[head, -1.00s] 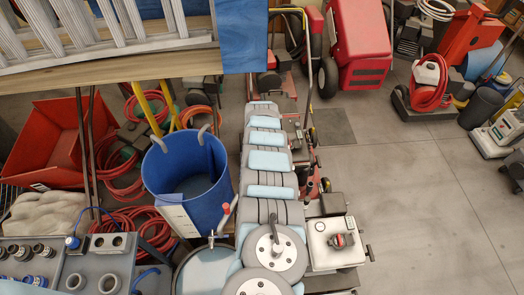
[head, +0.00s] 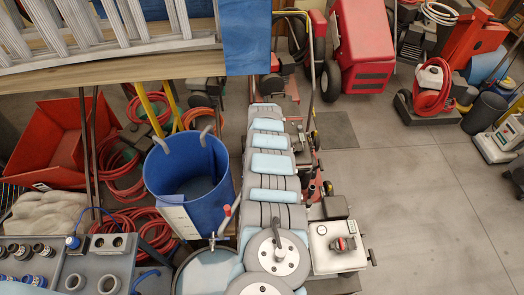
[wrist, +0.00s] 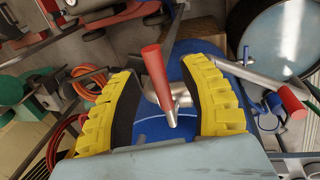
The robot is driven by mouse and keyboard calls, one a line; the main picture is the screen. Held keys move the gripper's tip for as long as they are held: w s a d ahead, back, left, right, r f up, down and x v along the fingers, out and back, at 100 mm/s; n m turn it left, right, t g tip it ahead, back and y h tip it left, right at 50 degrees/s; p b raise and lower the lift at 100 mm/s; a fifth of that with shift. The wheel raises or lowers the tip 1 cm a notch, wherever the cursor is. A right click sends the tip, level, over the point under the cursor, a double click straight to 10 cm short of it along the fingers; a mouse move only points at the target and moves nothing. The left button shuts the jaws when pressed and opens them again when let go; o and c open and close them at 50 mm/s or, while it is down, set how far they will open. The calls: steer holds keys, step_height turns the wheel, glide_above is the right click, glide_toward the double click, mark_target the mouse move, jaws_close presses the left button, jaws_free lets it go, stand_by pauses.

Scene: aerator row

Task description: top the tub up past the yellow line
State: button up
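The blue tub (head: 215,205) has two grey handles and a white panel (head: 180,222) on its front. Its inside is darker low down; I cannot make out a yellow line. A red-tipped lever (head: 227,211) stands by the tub's right front side, near a small tap (head: 213,241). In the wrist view my gripper (wrist: 165,95) has two yellow ribbed fingers spread apart. A red handle (wrist: 155,65) on a metal fitting lies between them, with gaps on both sides. Blue tub surface (wrist: 150,128) shows behind. My gripper is hidden in the head view.
A round vessel (head: 205,272) stands in front of the tub. In the wrist view a second red-ended grey bar (wrist: 290,100) lies right of the fingers. Red hoses (head: 125,225) and a red cart (head: 50,140) are left. Open floor (head: 420,215) is right.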

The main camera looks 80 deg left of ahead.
steer(key=shift+r, duration=0.1)
steer(key=shift+w+d+r, duration=0.1)
steer(key=shift+r, duration=1.1)
step_height(320, 180, up, 9)
steer(key=d, duration=0.2)
steer(key=shift+s+r, duration=0.15)
steer(key=shift+s, duration=0.05)
